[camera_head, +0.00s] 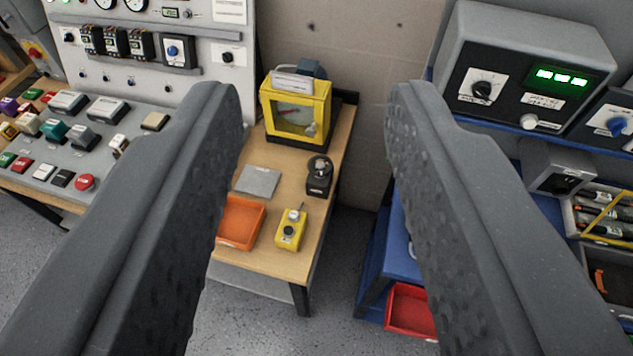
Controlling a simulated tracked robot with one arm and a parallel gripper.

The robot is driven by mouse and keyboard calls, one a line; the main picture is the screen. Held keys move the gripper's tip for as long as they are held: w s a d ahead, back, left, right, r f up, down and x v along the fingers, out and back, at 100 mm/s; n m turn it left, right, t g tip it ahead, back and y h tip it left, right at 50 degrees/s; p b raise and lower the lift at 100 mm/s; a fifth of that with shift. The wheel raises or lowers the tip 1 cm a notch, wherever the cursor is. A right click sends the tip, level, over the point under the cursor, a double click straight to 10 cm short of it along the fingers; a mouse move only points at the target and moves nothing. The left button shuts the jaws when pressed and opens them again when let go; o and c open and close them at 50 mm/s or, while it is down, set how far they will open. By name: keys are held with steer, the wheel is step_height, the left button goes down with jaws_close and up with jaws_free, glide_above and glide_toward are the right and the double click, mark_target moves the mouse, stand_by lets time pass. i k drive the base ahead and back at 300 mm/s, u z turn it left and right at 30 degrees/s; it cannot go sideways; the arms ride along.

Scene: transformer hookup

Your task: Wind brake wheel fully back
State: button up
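My gripper (312,100) is open and empty, its two dark textured fingers wide apart in the foreground. Between the fingers, farther off, is a wooden table (286,272). A small black device with a round, wheel-like top (319,175) stands on it; it may be the brake wheel, but I cannot tell for sure. Behind it is a yellow framed box (297,108) with a clear front and a red pointer inside. A small yellow box with a knob and short lever (291,230) stands nearer. The gripper touches none of these.
A grey plate (258,181) and an orange tray (240,222) lie on the table. A control console with buttons (70,135) stands left. A blue bench (400,235) at right carries a grey unit with green display (525,65); a red bin (410,310) sits low. Grey floor shows between table and bench.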

mark_target(319, 165)
steer(key=u, duration=0.2)
steer(key=i, duration=1.25)
steer(key=z, duration=0.75)
